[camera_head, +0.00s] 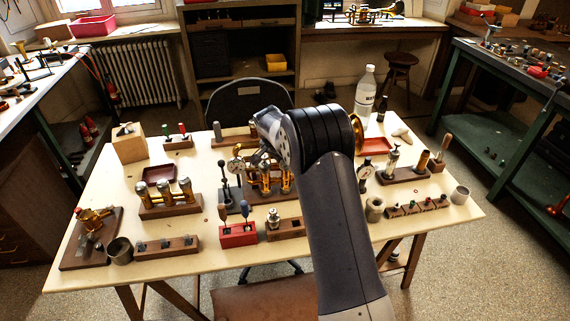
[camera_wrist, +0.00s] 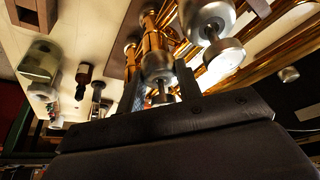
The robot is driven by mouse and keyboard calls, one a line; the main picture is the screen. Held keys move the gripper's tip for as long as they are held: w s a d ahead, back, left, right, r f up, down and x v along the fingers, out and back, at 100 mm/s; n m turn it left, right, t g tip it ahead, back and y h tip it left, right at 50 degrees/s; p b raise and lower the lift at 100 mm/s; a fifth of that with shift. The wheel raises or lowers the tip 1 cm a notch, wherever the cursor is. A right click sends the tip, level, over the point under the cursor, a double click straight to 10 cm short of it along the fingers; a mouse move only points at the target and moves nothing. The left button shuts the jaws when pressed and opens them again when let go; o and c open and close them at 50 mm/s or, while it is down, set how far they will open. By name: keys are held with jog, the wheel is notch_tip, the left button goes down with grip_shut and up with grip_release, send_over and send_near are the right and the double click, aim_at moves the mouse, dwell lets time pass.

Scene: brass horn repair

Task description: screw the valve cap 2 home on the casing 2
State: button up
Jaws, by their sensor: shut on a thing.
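A brass valve block (camera_head: 268,184) with upright casings stands on a wooden base in the middle of the table, partly hidden by my arm. My gripper (camera_wrist: 160,93) reaches in at this block. In the wrist view its two dark fingers stand on either side of the silver valve cap 2 (camera_wrist: 157,66) and are shut on it. The cap is at the end of the middle brass casing 2 (camera_wrist: 152,38), in line with it. Whether it is fully seated cannot be told. A neighbouring casing carries a silver cap with a round button (camera_wrist: 224,57). In the head view my wrist hides the fingertips.
Another brass valve set (camera_head: 170,197) stands to the left. A red block with tools (camera_head: 238,236) and a wooden block (camera_head: 286,229) are in front.

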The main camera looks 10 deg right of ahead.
jog(key=shift+m, duration=0.8)
jog(key=shift+h, duration=0.3)
jog(key=m+g, duration=0.1)
jog(key=m, duration=0.1)
jog(key=shift+w+a+m+h, duration=0.1)
jog(key=shift+w+m+h, duration=0.05)
jog(key=shift+m+h, duration=0.2)
jog(key=shift+m+g, duration=0.5)
jog(key=shift+m, duration=0.65)
jog(key=shift+m+g+p, duration=0.3)
jog(key=shift+m, duration=0.2)
jog(key=m+g+p, duration=0.1)
jog(key=m+p, duration=0.1)
jog(key=m, duration=0.2)
jog(key=shift+w, duration=0.1)
jog(key=shift+m+g, duration=0.3)
